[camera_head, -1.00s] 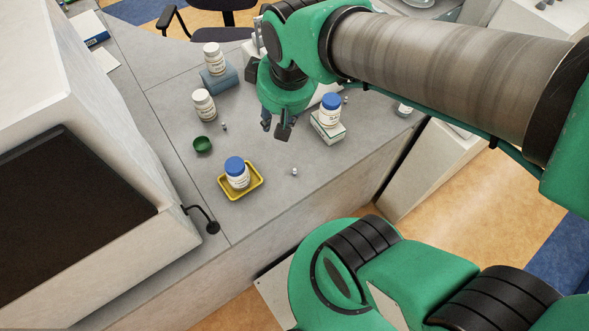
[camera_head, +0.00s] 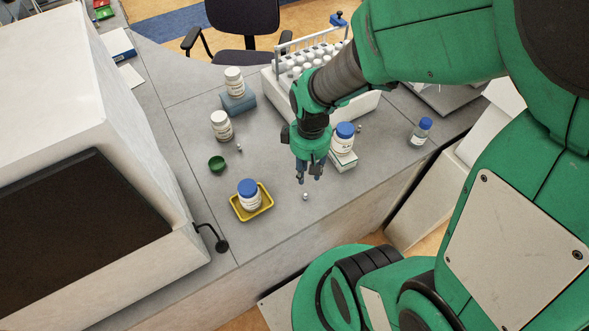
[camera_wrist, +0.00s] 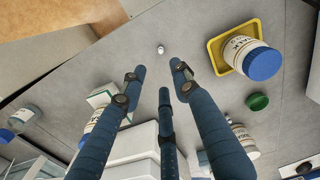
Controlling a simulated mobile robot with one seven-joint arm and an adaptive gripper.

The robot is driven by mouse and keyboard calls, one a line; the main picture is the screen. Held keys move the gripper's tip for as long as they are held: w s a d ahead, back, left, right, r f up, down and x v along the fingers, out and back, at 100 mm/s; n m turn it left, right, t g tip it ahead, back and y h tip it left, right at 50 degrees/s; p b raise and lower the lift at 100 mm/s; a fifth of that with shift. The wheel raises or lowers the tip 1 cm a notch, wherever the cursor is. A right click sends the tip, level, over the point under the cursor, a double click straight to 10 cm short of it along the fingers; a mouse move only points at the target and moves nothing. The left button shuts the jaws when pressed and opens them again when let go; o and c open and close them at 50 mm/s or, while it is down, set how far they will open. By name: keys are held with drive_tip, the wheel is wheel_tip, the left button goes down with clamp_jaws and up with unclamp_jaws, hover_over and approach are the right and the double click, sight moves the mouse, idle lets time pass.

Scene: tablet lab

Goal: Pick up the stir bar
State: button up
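A small white piece (camera_head: 305,196), which looks like the stir bar, lies on the grey bench near its front edge. It also shows in the wrist view (camera_wrist: 161,49), beyond the fingertips. Two similar small pieces lie farther back, one near the green cap (camera_head: 239,147) and one by the boxed bottle (camera_head: 360,128); I cannot tell their exact shapes. My gripper (camera_head: 309,179) points down just behind the front piece, above the bench. In the wrist view its blue fingers (camera_wrist: 158,76) are spread apart with nothing between them.
A yellow tray (camera_head: 267,207) holding a blue-capped bottle (camera_head: 249,200) stands left of the front piece. Another blue-capped bottle (camera_head: 344,138) stands on a small box (camera_head: 343,162) close right of my gripper. A green cap (camera_head: 217,163) and white bottles stand behind left. A tube rack (camera_head: 360,106) stands behind.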

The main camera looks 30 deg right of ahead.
drive_tip(key=b, duration=0.2)
hover_over(306, 194)
drive_tip(key=shift+f, duration=4.25)
drive_tip(key=shift+f, duration=0.15)
drive_tip(key=shift+a+f+b, duration=0.1)
drive_tip(key=shift+f+b, duration=0.35)
drive_tip(key=shift+f, duration=2.05)
clamp_jaws()
